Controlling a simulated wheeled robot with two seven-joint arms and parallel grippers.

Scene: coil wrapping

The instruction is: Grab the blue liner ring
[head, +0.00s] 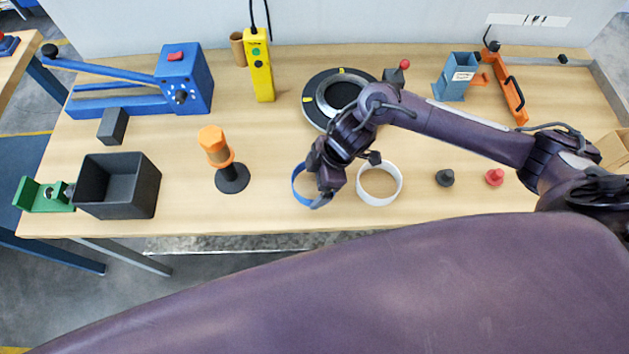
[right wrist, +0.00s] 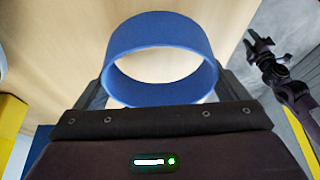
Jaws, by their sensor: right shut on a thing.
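The blue liner ring (head: 297,184) is at the front middle of the table in the head view, partly hidden by my right gripper (head: 319,194). In the right wrist view the blue ring (right wrist: 160,32) sits between the two dark fingers of my right gripper (right wrist: 158,90), one on each side of its outer wall. The gripper is shut on the ring. I cannot tell whether the ring touches the table or is slightly above it. My left gripper is not seen in the head view.
A white ring (head: 379,196) lies just right of my gripper. An orange-topped post (head: 216,148) on a dark base and a black bin (head: 118,184) stand to the left. A round black turntable (head: 316,104) is behind. Black and red knobs (head: 494,177) lie to the right.

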